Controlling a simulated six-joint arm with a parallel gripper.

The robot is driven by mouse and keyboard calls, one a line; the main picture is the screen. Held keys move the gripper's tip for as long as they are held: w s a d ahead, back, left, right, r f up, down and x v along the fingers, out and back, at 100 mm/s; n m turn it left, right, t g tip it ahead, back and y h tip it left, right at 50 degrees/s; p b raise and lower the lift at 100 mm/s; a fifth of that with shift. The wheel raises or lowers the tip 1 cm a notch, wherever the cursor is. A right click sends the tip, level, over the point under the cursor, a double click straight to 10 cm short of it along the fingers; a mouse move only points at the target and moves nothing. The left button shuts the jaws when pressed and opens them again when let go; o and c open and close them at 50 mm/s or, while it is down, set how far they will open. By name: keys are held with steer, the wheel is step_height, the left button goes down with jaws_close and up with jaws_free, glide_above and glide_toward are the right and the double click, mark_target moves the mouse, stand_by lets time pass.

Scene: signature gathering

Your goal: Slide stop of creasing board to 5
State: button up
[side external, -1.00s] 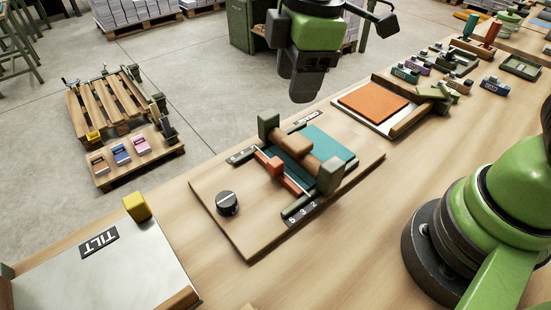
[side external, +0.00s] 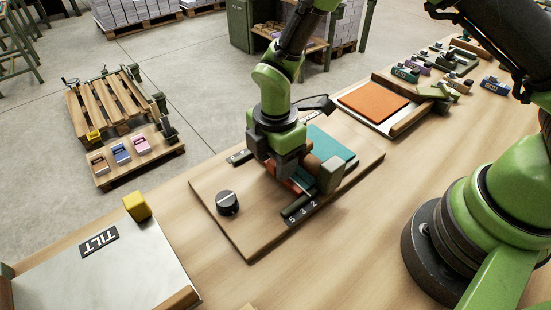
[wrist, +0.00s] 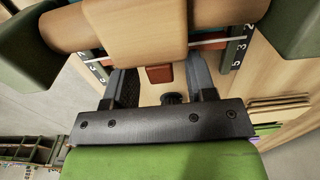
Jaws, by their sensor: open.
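The creasing board (side external: 245,225) is a wooden panel with a teal sheet (side external: 335,143), a wooden roller between green posts, and a red stop bar (side external: 292,186). The stop's red-brown block (wrist: 160,73) shows in the wrist view. A dark scale strip (side external: 303,214) with 5, 3 and 2 runs along the near side. My gripper (wrist: 163,80) is open and low over the board, with a finger on each side of the block and visible gaps. In the side view, my gripper (side external: 285,165) hides much of the stop. Which number the stop lines up with I cannot tell.
The wooden roller handle (wrist: 135,30) and green posts stand close to my fingers. A black knob (side external: 228,203) sits on the board's left part. A TILT plate (side external: 100,250) lies left and an orange pad (side external: 373,101) right.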

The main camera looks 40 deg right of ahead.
mark_target(252, 191)
steer(key=shift+f, duration=0.3)
jaws_close()
steer(key=shift+a, duration=2.8)
jaws_free()
